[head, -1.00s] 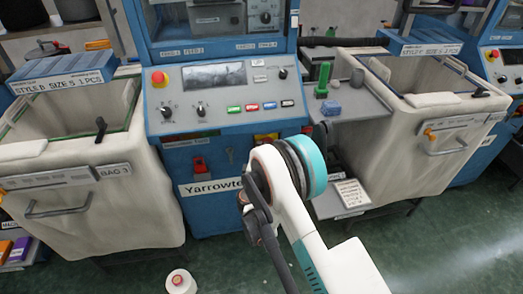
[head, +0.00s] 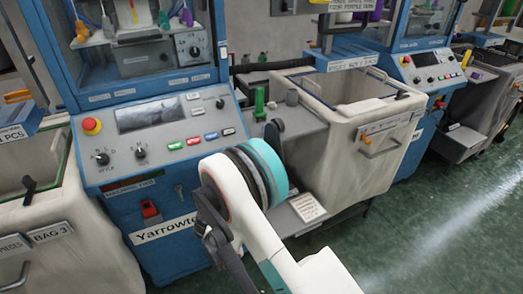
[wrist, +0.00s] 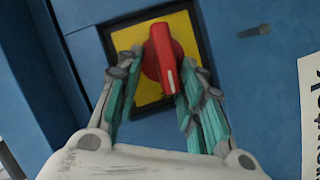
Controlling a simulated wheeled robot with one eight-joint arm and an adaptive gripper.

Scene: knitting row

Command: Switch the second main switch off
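In the wrist view a red rotary switch knob (wrist: 160,58) sits on a yellow plate (wrist: 148,95) in a dark frame on a blue panel. Its white mark points down, leaning slightly right. My gripper (wrist: 160,72) is open, with one teal-padded finger on each side of the knob. A gap shows on the left; the right fingertip looks close to the knob, and I cannot tell whether it touches. In the head view my arm hides the gripper and this switch, in front of the blue machine with the Yarrowtex sign (head: 165,228).
The machine's console has a red emergency button (head: 91,126), a dark display (head: 150,115) and coloured buttons. A red lock-like part (head: 149,209) is below. Cloth bins stand left (head: 70,250) and right (head: 350,150). Green floor is open at the right.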

